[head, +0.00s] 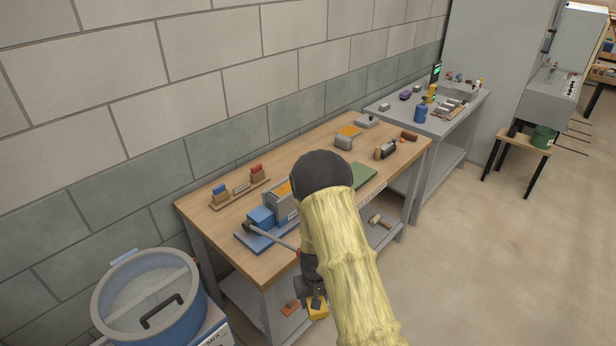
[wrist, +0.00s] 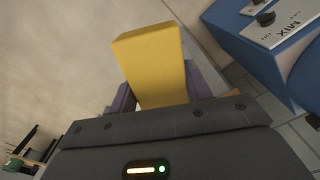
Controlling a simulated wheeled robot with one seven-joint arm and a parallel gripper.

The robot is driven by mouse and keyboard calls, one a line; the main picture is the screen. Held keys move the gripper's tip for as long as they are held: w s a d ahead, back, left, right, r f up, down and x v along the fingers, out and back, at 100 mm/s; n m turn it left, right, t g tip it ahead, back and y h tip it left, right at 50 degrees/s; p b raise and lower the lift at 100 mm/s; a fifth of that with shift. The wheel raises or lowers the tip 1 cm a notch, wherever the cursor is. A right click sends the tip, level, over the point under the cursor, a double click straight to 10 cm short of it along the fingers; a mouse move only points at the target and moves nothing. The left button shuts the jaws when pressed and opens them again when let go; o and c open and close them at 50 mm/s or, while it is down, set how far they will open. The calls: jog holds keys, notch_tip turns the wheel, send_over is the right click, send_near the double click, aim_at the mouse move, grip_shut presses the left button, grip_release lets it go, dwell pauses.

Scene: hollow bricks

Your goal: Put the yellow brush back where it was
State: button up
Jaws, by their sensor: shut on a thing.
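The yellow brush (wrist: 152,62) is between the two purplish fingers of my gripper (wrist: 155,92) in the wrist view. Its plain yellow body sticks out past the fingertips, and its lower end is hidden behind the gripper's housing. In the head view my gripper (head: 315,296) hangs low in front of the wooden bench, with the yellow brush (head: 318,309) at its lower end. My arm in its yellow cover hides part of the bench behind it. The place the brush came from cannot be told from these frames.
The bench (head: 232,244) holds a blue vise-like tool (head: 262,217), a rack with blue and red blocks (head: 240,189) and a green mat (head: 363,176). A mallet (head: 380,220) lies on its lower shelf. A blue drum (head: 150,300) stands left. The floor (head: 480,260) at right is clear.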

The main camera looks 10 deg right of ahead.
jog(key=s+f, duration=0.4)
jog(key=f, duration=1)
jog(key=shift+f, duration=0.3)
